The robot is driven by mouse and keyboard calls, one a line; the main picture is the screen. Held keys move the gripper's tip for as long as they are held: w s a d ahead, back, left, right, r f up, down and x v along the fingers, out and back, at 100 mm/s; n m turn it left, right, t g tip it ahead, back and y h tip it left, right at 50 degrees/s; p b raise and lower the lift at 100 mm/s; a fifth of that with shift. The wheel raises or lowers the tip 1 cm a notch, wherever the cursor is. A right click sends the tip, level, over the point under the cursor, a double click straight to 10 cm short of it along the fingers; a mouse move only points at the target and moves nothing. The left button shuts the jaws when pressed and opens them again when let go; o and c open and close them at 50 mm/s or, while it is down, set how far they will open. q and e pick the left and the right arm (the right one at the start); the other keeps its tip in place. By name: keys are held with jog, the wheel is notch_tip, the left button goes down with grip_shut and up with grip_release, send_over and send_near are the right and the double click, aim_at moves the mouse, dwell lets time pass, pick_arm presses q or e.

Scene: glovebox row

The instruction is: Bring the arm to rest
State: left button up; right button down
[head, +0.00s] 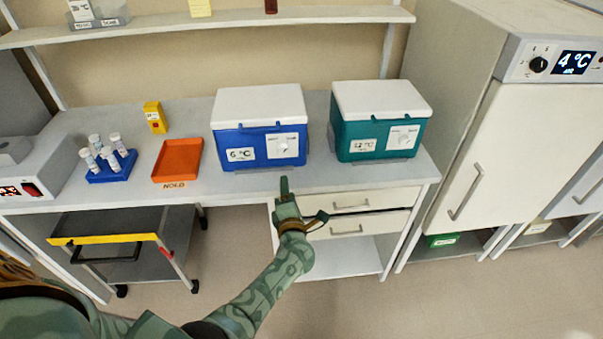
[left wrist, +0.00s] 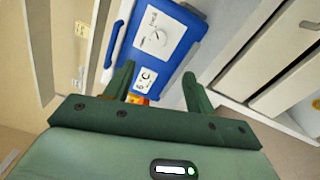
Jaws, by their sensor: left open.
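My left arm comes in from the lower left of the head view, in a green patterned covering. Its gripper (head: 287,205) is raised in front of the bench edge, below the blue cooler box (head: 258,129). In the left wrist view my left gripper (left wrist: 158,88) has its two fingers spread apart, with nothing between them. The blue cooler (left wrist: 165,45) shows beyond the fingers there, apart from them as far as I can tell. My right gripper is not in view.
A teal cooler (head: 380,119) stands right of the blue one. An orange tray (head: 178,160), a blue tube rack (head: 112,167) and a yellow box (head: 155,117) are on the bench. Drawers (head: 362,200) sit under it. A cart (head: 132,232) stands below left; a 4 °C cabinet (head: 510,150) stands right.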

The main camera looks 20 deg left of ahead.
pick_arm(q)
jog(key=s+d+f+m+g+h+b, duration=0.1)
jog(key=s+d+f+m+h, duration=0.1)
jog(key=d+f+m+h, duration=0.45)
jog(key=s+d+f+m+h, duration=0.2)
jog(key=d+f+m+h, duration=0.1)
jog(key=f+m, duration=0.65)
jog(key=s+f+m+g+h+b, duration=0.1)
jog(key=s+f+m+g, duration=0.3)
jog(key=s+f+m, duration=0.45)
jog(key=s+a+f+m+g+b, duration=0.1)
jog(key=s+f, duration=0.4)
jog(key=s, duration=0.8)
jog(key=s+a+f+m+g+b, duration=0.1)
jog(key=s+a+f+m+g, duration=0.2)
jog(key=s, duration=1)
jog(key=s+a+f+m+g+b, duration=0.2)
jog(key=s+f+g, duration=0.3)
jog(key=s+f, duration=0.4)
jog(key=s+y, duration=0.1)
jog(key=s, duration=0.3)
jog(key=shift+s+a+f, duration=0.2)
jog(key=shift+s+f, duration=0.05)
jog(key=shift+m, duration=0.25)
